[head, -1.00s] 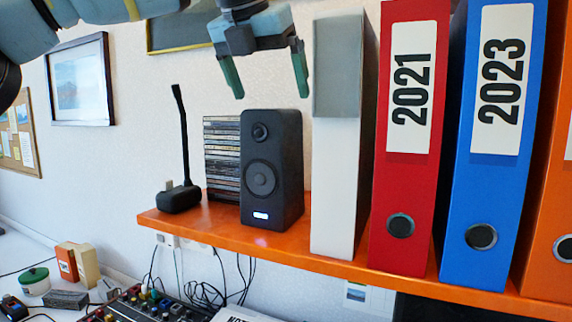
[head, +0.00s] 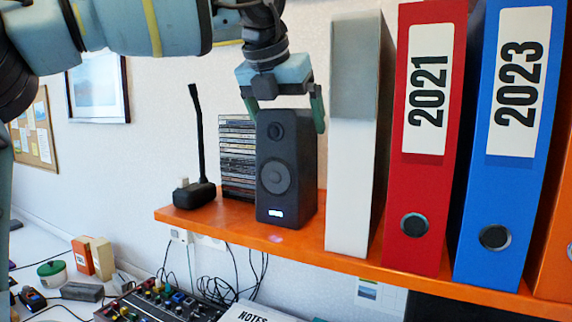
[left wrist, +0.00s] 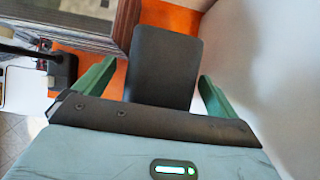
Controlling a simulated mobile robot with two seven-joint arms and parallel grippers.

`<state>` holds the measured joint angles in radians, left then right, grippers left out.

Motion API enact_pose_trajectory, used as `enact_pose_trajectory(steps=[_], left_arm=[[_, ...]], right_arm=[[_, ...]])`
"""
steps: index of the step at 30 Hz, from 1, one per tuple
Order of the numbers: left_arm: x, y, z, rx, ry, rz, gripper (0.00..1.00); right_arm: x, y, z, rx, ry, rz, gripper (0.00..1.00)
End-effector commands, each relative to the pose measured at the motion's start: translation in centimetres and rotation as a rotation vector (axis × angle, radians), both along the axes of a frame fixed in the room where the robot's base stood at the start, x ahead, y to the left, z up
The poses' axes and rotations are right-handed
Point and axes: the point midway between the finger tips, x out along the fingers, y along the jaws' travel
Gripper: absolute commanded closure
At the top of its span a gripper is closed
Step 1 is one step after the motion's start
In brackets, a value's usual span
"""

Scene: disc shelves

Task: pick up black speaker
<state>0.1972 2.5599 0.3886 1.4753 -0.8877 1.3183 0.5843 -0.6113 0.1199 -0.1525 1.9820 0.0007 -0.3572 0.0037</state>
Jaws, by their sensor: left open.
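The black speaker (head: 287,170) stands upright on the orange shelf (head: 240,226), with a small light glowing low on its front. My left gripper (head: 285,114) is over the top of the speaker with its fingers pointing down. It is open, with one green finger at each side of the speaker's upper part. In the left wrist view the speaker's dark top (left wrist: 165,62) lies between the two green fingers, with a visible gap on each side. My right gripper is not in view.
A white and grey binder (head: 352,170) stands close on the speaker's right, then a red binder (head: 424,140) and a blue binder (head: 508,140). A stack of disc cases (head: 237,150) and a black microphone (head: 195,190) stand to the left. A cluttered desk lies below.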

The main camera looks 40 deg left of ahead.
Motion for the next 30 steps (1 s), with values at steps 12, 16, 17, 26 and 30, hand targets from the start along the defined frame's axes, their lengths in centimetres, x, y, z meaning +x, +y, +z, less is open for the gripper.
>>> enact_pose_trajectory(steps=[12,16,17,26,30], left_arm=[[0.53,0.16,-0.9,-0.001,0.002,0.0,0.12],[0.53,0.16,-0.89,-0.001,0.002,0.0,0.29],[0.52,0.15,-0.89,-0.001,0.002,0.0,0.33],[0.51,0.16,-0.87,0.0,0.001,0.0,0.72],[0.51,0.16,-0.85,0.0,0.001,0.0,0.9]], right_arm=[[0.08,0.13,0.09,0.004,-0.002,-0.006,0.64],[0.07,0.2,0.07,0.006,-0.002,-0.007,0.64],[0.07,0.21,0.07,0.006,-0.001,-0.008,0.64],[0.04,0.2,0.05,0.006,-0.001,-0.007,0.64],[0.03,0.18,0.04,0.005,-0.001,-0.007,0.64]])
